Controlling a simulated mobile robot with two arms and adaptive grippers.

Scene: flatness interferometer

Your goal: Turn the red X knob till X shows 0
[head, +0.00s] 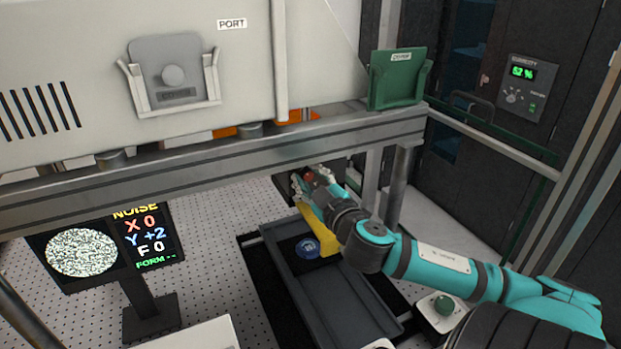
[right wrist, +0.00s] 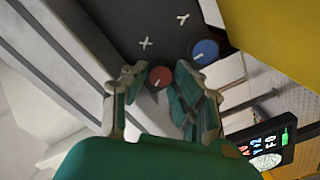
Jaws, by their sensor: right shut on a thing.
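The red X knob (right wrist: 159,78) sits on a dark panel (right wrist: 150,25) below a white X mark in the right wrist view. My right gripper (right wrist: 161,84) has a finger on each side of it and is shut on it. In the head view the red knob (head: 309,176) shows small at the tip of my right gripper (head: 313,180), under the grey beam. The blue knob (right wrist: 205,51) beside it, near the Y mark, is free. The display (head: 141,233) reads NOISE, X 0, Y +2, F 0, with a speckled disc. My left gripper is not in view.
The grey beam (head: 220,165) runs just above my right gripper. A green-button box (head: 440,312) stands near my right arm.

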